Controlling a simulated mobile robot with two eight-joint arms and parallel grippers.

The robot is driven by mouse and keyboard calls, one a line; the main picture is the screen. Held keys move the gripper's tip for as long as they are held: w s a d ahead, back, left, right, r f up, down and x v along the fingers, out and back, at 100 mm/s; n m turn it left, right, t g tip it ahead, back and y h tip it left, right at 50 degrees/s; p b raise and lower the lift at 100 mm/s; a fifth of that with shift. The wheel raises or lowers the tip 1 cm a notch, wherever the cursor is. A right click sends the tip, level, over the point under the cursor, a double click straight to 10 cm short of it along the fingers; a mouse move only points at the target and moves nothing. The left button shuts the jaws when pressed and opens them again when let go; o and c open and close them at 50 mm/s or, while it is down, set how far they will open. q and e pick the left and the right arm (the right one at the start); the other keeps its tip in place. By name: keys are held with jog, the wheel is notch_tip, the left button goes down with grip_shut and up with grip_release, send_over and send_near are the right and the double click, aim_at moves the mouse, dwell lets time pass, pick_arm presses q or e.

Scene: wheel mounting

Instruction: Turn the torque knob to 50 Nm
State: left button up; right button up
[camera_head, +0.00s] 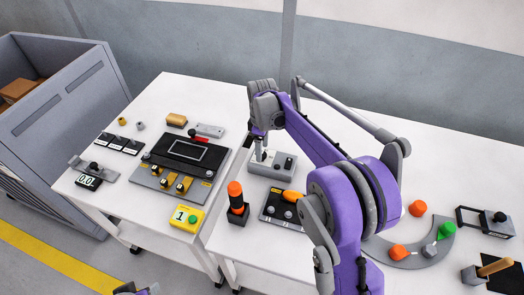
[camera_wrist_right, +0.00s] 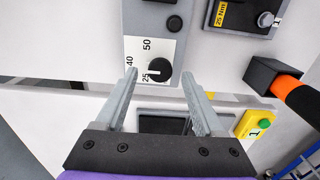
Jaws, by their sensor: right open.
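The torque knob (camera_wrist_right: 158,70) is a round black knob on a white dial plate (camera_wrist_right: 150,48) marked 25, 40 and 50. Its pointer appears to be at the 25 mark. The plate is on a grey box (camera_head: 271,170) on the right table. My right gripper (camera_wrist_right: 159,76) is open, with one fingertip on either side of the knob in the wrist view. I cannot tell if they touch it. In the head view the right gripper (camera_head: 258,138) is over the box and hides the knob. A small part of my left arm shows at the bottom edge.
An orange-handled tool (camera_head: 236,196) stands in a black holder near the box. A panel with an orange handle (camera_head: 291,196) lies close by. A yellow button box (camera_head: 186,218) stands on the left table. The right table's back is clear.

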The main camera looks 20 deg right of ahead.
jog(key=shift+f, duration=0.75)
grip_shut()
